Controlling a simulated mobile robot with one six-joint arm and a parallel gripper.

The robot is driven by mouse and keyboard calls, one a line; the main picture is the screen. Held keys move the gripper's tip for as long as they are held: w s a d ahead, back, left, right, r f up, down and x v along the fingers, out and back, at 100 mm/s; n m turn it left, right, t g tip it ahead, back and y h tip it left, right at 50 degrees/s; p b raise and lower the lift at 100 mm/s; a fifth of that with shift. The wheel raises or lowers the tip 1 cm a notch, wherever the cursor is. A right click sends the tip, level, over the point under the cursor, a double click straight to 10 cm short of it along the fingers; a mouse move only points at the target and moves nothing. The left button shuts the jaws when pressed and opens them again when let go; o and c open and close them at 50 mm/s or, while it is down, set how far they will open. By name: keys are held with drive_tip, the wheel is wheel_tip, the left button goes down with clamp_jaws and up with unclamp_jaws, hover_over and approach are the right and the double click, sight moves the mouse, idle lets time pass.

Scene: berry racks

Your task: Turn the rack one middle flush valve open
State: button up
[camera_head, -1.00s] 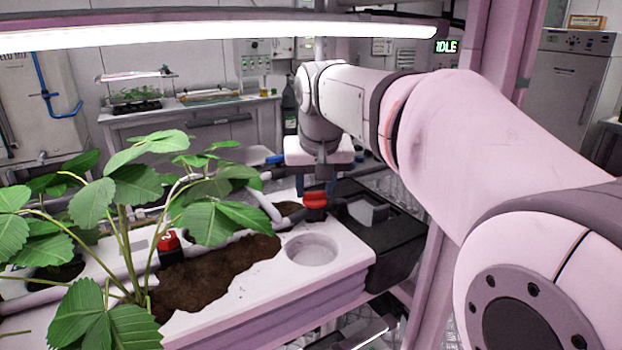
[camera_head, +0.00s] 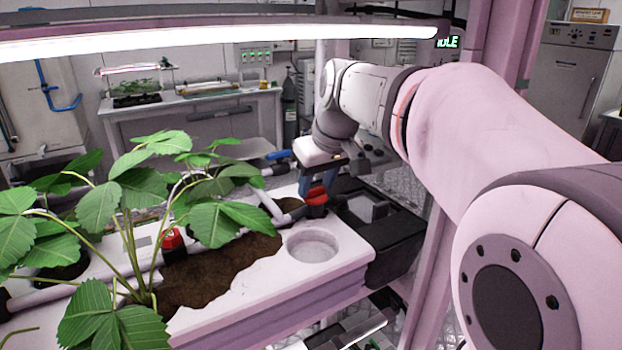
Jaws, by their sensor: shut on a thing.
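A red valve handle (camera_head: 317,196) sits on the grey pipe at the far right end of the white planter (camera_head: 340,258). My gripper (camera_head: 318,186) reaches down from above, with its blue fingers at this handle. It is shut on the handle, though the contact is small in the picture and partly hidden. A second red valve (camera_head: 172,241) stands on the pipe at the left, beside the soil. A blue handle (camera_head: 277,156) shows on a pipe behind. I cannot tell from the picture which is the rack one middle flush valve.
A leafy strawberry plant (camera_head: 128,205) fills the left front. A black box (camera_head: 375,225) lies right of the handle, and a pink rack post (camera_head: 430,250) stands beyond it. A bright lamp bar (camera_head: 220,37) runs overhead. A sign reads IDLE (camera_head: 447,43).

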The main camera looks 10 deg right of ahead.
sight(317, 189)
drive_tip(key=o, duration=1)
drive_tip(key=shift+r, duration=0.1)
drive_tip(key=shift+s+r, duration=0.1)
drive_tip(key=shift+r, duration=0.2)
drive_tip(key=v, duration=0.2)
drive_tip(key=shift+s+d+r+p, duration=0.2)
drive_tip(key=shift+s+d+p, duration=0.05)
drive_tip(key=shift+s+p, duration=0.05)
drive_tip(key=s+d, duration=0.1)
drive_tip(key=s, duration=0.2)
drive_tip(key=s+d, duration=0.1)
drive_tip(key=s, duration=0.3)
drive_tip(key=s+d, duration=0.1)
drive_tip(key=s, duration=0.3)
drive_tip(key=shift+d+f+b, duration=0.15)
drive_tip(key=shift+d+b, duration=0.15)
